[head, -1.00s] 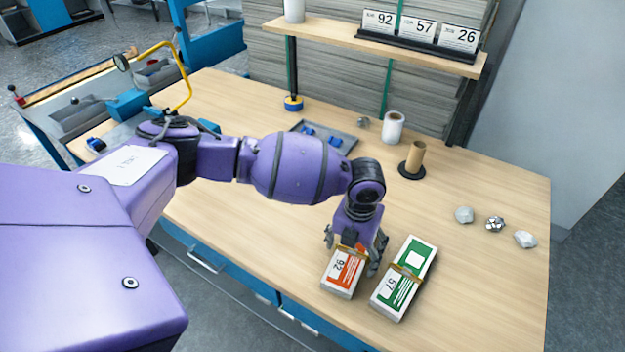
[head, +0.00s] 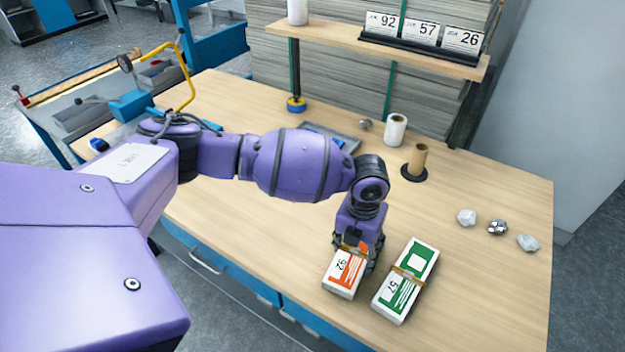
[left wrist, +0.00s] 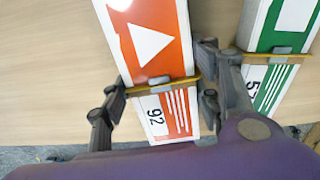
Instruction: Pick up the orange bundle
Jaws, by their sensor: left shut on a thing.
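The orange bundle (head: 345,271), a white and orange block marked 92 with a tan band, lies near the front edge of the table. My left gripper (head: 356,252) is shut on its sides near the band. In the left wrist view the orange bundle (left wrist: 153,50) sits between the two fingers of my left gripper (left wrist: 160,92), and its white triangle and number show. I cannot tell whether it is clear of the tabletop. My right gripper is in neither view.
A green bundle (head: 407,280) marked 57 lies close on the right; it also shows in the left wrist view (left wrist: 274,40). A brown roll on a black base (head: 418,160), a white roll (head: 395,129), a grey tray (head: 345,139) and several stones stand farther back.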

